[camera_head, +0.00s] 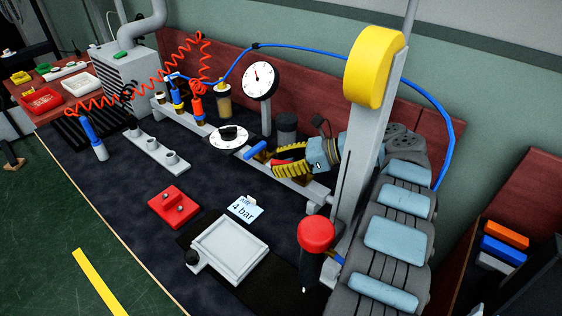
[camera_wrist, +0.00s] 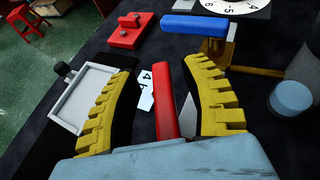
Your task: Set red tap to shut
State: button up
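The red tap handle (camera_wrist: 165,100) is a long red lever in the wrist view. It lies lengthwise between the fingers of my gripper (camera_wrist: 160,68), pointing away from the palm. Dark gaps show on both sides of the lever, so the fingers are open around it and do not appear to grip it. In the head view, my gripper (camera_head: 276,158) reaches in from the right with its yellow fingers, and part of the red tap handle (camera_head: 283,163) shows between them. The tap's body is hidden.
A blue lever (camera_head: 255,150) stands close by, beyond the fingertips. A white dial (camera_head: 229,137) and gauge (camera_head: 260,80) are behind. A red block (camera_head: 174,206), grey tray (camera_head: 231,249) and "4 bar" card (camera_head: 245,209) lie in front. A red knob (camera_head: 316,233) rises at front right.

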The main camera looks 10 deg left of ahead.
aim_at(281, 162)
jog(key=shift+d+r, duration=0.1)
notch_tip(281, 162, up, 10)
jog(key=shift+f, duration=0.1)
dwell(0.6)
jog(key=shift+c, duration=0.2)
